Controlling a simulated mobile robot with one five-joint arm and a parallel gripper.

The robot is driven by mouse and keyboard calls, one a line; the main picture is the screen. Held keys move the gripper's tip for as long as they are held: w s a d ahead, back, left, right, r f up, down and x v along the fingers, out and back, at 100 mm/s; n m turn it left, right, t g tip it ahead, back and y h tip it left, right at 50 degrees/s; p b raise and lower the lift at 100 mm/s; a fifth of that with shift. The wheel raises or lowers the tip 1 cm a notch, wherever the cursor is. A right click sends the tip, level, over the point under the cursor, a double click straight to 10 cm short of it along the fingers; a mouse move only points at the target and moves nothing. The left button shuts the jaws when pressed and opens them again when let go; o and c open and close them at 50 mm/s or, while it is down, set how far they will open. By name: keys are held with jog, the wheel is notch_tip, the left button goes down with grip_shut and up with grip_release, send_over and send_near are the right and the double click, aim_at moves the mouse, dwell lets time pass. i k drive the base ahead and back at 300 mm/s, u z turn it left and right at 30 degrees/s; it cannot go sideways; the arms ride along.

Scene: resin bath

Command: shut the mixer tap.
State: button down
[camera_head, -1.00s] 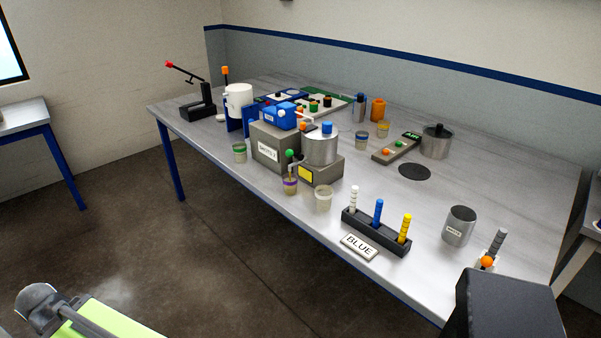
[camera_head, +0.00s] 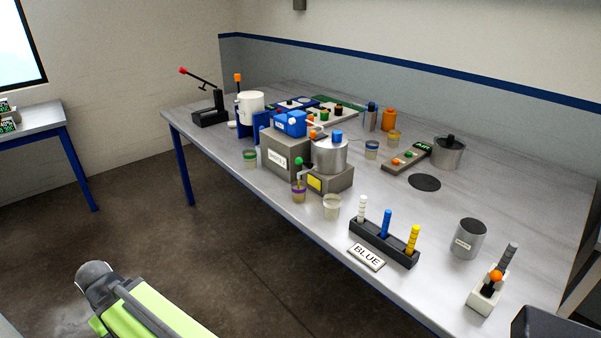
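The mixer is a silver pot (camera_head: 329,157) with a blue knob on top, standing on a grey base (camera_head: 334,181) with a yellow label near the table's front edge. A tap with a green ball handle (camera_head: 299,161) shows at its front left; the ball stands above the spout area. A cup with a purple band (camera_head: 299,192) stands below the tap. At this size I cannot tell whether the tap is open or whether anything flows. My gripper is not in view; a green and grey part of my own body shows at the bottom left, away from the table.
A clear cup (camera_head: 332,207) stands close right of the banded cup. A grey box with blue parts (camera_head: 287,155) is left of the mixer. A rack of coloured pegs (camera_head: 384,243), a BLUE sign (camera_head: 366,257) and a metal can (camera_head: 468,238) stand right. Floor in front is clear.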

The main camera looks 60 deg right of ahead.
aim_at(299, 160)
jog(key=z, duration=0.2)
jog(key=i, duration=1)
jog(key=u, duration=0.1)
